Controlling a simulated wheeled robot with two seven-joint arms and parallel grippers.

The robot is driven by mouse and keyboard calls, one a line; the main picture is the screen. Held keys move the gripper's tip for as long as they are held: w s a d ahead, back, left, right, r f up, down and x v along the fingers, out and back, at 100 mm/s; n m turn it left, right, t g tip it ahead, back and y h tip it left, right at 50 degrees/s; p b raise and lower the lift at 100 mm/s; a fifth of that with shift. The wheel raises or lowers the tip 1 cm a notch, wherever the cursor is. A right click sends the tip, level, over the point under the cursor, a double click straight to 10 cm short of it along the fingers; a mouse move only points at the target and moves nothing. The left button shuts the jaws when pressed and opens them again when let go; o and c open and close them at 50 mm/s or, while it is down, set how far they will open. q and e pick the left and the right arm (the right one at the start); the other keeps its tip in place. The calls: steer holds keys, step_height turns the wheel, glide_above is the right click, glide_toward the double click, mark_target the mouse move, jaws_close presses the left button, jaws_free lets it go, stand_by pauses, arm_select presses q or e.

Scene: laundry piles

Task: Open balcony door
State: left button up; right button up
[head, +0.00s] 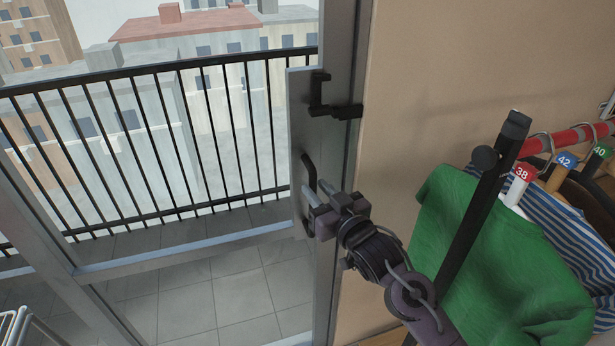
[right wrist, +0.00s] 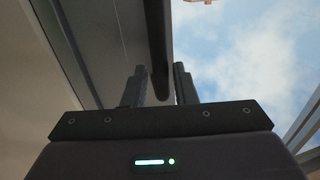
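The balcony door has a grey metal frame (head: 302,120) with glass beside it in the head view. A black bar handle (head: 309,170) stands upright on the frame, with a black latch-like fitting (head: 320,95) above it. My right gripper (head: 307,194) is at the handle, reaching in from the lower right and hiding part of it. In the right wrist view the handle bar (right wrist: 157,40) runs between the two separated fingers of my right gripper (right wrist: 161,82). Small gaps show beside the bar, so the fingers look open around it. My left gripper is out of view.
A clothes rack with a black post (head: 475,215) and red rail (head: 570,138) holds a green shirt (head: 510,270) and striped clothing at the right, near my right arm. A balcony railing (head: 160,150) stands beyond the glass. A white wire rack (head: 15,328) shows at lower left.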

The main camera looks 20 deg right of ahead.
steer(key=shift+p+x, duration=0.4)
steer(key=shift+x, duration=1.65)
jaws_close()
